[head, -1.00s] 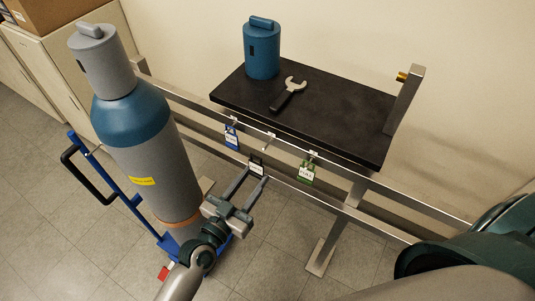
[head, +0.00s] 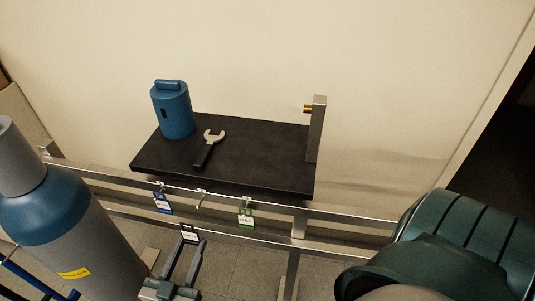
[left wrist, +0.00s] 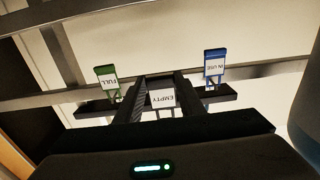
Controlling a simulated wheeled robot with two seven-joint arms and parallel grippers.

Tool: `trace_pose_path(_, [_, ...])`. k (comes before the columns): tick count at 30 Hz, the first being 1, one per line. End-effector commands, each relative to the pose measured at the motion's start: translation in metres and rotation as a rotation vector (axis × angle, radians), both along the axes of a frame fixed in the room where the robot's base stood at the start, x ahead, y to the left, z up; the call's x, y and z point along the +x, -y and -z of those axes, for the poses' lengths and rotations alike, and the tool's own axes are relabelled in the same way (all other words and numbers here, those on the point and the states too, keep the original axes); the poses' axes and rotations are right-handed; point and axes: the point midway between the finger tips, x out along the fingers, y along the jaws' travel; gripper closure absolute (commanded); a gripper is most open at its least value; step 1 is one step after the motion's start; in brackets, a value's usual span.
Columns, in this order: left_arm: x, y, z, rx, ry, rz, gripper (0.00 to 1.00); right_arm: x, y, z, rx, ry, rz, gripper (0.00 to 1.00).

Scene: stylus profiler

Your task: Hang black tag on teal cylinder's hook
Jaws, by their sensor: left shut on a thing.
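The black tag (head: 190,235), with a white label reading EMPTY, is between the fingertips of my left gripper (head: 188,243). It also shows in the left wrist view (left wrist: 163,98). My left gripper is shut on it and holds it in front of the rail, below the middle hook (head: 202,194), which is bare. The cylinder (head: 55,207), grey with a teal shoulder and a grey cap, stands at the left of the head view, cut by the edge. My right gripper is not in view.
A blue tag (head: 162,204) and a green tag (head: 246,216) hang on the hooks either side. Above the rail (head: 345,217), a black shelf (head: 255,160) carries a blue capped canister (head: 173,112) and a wrench (head: 208,148). A metal post (head: 316,130) stands at its right end.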

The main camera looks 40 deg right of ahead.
Motion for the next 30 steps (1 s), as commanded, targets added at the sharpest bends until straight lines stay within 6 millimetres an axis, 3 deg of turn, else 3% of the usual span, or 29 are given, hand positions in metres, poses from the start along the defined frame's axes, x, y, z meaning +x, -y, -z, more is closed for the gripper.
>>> trace_pose_path(5, [0.002,-0.008,-0.021,-0.006,0.000,-0.040,1.00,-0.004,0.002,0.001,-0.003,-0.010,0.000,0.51])
trace_pose_path(10, [0.009,-0.041,-0.062,-0.006,0.001,-0.151,1.00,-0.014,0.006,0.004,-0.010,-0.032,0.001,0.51])
trace_pose_path(15, [0.016,-0.112,-0.099,-0.004,-0.001,-0.353,1.00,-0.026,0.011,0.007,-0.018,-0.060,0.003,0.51])
trace_pose_path(24, [0.000,-0.248,-0.128,0.002,-0.002,-0.714,1.00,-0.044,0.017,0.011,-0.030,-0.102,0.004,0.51])
trace_pose_path(30, [-0.017,-0.302,-0.137,0.001,-0.002,-0.860,1.00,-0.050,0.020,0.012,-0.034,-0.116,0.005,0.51])
